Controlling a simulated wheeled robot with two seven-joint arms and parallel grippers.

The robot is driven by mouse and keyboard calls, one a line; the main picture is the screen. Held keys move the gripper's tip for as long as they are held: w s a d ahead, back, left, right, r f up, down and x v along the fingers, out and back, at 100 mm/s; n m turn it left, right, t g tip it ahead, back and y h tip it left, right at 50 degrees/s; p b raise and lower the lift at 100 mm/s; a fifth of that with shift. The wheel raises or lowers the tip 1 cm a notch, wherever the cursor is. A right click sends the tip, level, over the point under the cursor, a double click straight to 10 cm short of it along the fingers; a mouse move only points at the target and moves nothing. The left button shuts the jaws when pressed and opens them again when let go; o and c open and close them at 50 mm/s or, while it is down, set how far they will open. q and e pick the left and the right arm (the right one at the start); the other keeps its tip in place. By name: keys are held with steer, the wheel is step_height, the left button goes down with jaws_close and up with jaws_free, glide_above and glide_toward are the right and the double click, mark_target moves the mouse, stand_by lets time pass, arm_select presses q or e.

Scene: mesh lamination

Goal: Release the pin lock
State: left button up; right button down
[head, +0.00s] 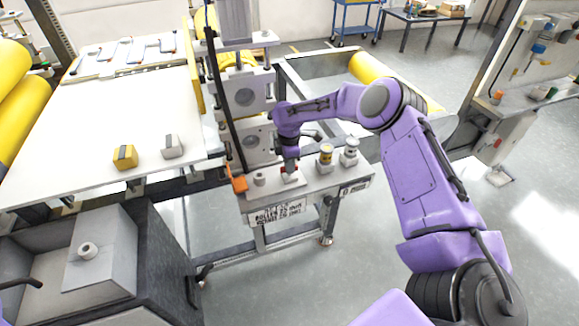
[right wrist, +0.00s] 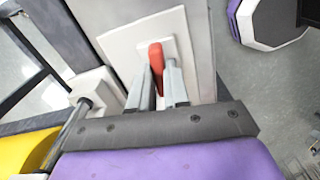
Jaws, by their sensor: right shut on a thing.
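The pin lock appears to be a small red lever (right wrist: 155,54) on a pale plate of the roller machine in the right wrist view. In the head view a bit of its red (head: 284,171) shows low on the machine's front ledge. My right gripper (head: 290,168) points down over it, and in the right wrist view its two grey fingers (right wrist: 161,78) are shut on the lever, one on each side. My left gripper is not in view.
The roller machine (head: 262,215) has two capped posts (head: 325,155) to the right of my gripper and an orange handle (head: 238,183) to the left. A white table (head: 75,120) with a yellow block (head: 125,157) and a grey block (head: 172,147) stands left. Open floor lies in front.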

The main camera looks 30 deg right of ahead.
steer(key=shift+n, duration=0.7)
steer(key=c, duration=1.1)
jaws_free()
step_height(320, 180, up, 10)
steer(key=b, duration=0.3)
steer(key=shift+r, duration=0.25)
